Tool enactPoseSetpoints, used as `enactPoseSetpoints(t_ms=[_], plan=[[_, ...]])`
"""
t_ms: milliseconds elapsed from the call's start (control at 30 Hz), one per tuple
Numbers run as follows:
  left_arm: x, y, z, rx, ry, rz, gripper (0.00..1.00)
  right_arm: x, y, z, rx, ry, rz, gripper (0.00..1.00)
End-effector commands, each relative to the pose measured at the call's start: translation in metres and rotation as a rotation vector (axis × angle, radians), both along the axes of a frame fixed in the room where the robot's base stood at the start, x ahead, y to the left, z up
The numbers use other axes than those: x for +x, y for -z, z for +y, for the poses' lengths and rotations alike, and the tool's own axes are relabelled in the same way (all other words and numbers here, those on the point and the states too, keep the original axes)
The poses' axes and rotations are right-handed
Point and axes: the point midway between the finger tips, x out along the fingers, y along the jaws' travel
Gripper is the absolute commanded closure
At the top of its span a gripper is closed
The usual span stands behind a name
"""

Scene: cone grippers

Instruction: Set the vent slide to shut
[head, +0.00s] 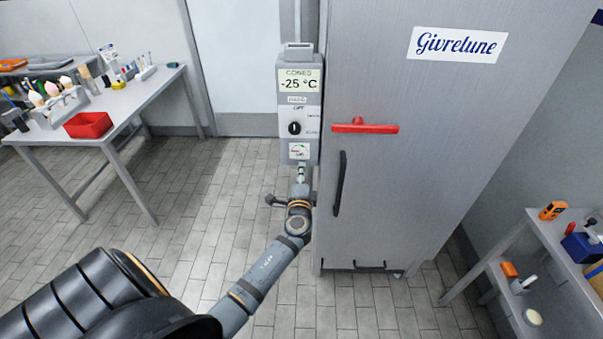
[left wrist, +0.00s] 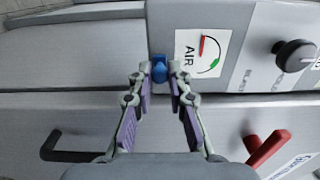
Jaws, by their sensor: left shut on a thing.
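The grey control box (head: 300,90) is fixed beside the tall freezer. Its white AIR label (head: 299,151) sits low on its face and also shows in the left wrist view (left wrist: 203,54), with a red and green arc. The vent slide's blue knob (left wrist: 159,72) is just beside the label in the left wrist view. My left gripper (left wrist: 160,80) is shut on this knob, one finger on each side. In the head view my left gripper (head: 301,173) is just below the label and hides the knob. My right gripper is not in view.
A black dial (head: 294,128) sits above the label. The freezer (head: 400,180) has a red lever (head: 365,128) and a black handle (head: 340,183) right of my gripper. A table with a red bin (head: 88,125) stands left. Open tiled floor lies between.

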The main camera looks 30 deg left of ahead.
Motion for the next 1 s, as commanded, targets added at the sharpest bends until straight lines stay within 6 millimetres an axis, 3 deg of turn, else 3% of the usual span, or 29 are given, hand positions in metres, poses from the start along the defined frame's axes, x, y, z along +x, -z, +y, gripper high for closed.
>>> enactPoseSetpoints(t_ms=[233, 500, 767, 800, 1000], plan=[[0.001, 0.002, -0.002, -0.001, 0.0, 0.0, 1.0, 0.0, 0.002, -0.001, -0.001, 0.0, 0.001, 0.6], [0.019, 0.003, -0.031, -0.002, -0.001, 0.0, 1.0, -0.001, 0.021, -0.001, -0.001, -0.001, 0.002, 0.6], [0.02, 0.001, -0.033, -0.002, 0.002, 0.001, 1.0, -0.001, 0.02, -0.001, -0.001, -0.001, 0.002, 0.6], [0.02, 0.001, -0.033, -0.002, 0.002, 0.001, 0.82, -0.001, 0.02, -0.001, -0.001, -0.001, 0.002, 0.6], [0.02, 0.001, -0.033, -0.001, 0.001, 0.0, 0.59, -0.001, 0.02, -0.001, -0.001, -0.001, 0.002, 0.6]])
